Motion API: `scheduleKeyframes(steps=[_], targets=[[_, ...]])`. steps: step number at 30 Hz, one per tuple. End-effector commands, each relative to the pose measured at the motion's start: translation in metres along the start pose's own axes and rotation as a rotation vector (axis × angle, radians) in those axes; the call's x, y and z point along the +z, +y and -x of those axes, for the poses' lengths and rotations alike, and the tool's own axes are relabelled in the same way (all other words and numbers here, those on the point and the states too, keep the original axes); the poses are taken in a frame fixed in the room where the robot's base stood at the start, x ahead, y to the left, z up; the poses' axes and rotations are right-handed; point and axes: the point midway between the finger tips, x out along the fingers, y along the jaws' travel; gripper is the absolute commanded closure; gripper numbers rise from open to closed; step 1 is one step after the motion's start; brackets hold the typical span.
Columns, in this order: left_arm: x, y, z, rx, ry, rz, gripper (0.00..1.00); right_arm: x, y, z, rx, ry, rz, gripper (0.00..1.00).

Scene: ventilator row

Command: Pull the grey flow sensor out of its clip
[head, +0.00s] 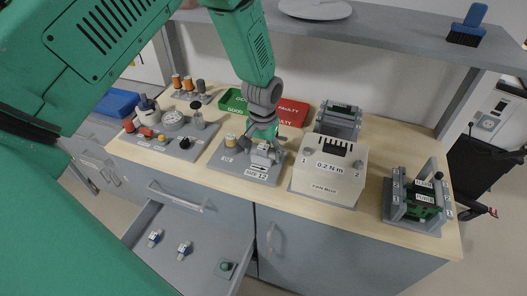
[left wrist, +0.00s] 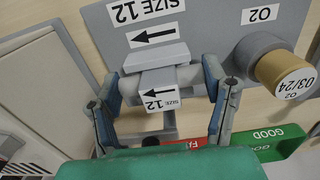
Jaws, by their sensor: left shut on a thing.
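The grey flow sensor (head: 263,157) is at the grey board marked SIZE 12 (head: 256,178) on the bench. In the left wrist view the sensor (left wrist: 160,98) is a short grey tube with a white tag showing 12 and an arrow. A grey clip block (left wrist: 156,57) sits against it; whether the tube is still seated there I cannot tell. My left gripper (head: 262,142) comes down from above. In the left wrist view my left gripper (left wrist: 163,82) has one finger at each end of the tube, shut on it. My right gripper is not in view.
An O2 sensor with a tan cap (left wrist: 288,72) stands beside the clip on the same board. The white fan box (head: 328,180) is close on the right. Green (head: 232,100) and red (head: 293,113) trays lie behind. An open drawer (head: 190,225) juts out below the bench.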

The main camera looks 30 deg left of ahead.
Motion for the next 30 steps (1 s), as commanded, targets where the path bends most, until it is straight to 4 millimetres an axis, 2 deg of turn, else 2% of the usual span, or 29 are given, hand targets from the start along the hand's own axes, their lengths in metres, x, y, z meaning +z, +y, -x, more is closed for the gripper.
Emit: scheduleKeyframes(steps=[8, 24, 30], targets=[[0.0, 0.0, 0.005, 0.0, 0.001, 0.0, 0.6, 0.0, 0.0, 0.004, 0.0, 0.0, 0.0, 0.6], [0.0, 0.0, 0.037, 0.0, 0.001, 0.0, 0.6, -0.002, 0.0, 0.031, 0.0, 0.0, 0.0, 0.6], [0.0, 0.0, 0.042, 0.0, 0.001, 0.0, 0.6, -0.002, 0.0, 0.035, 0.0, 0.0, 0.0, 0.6]])
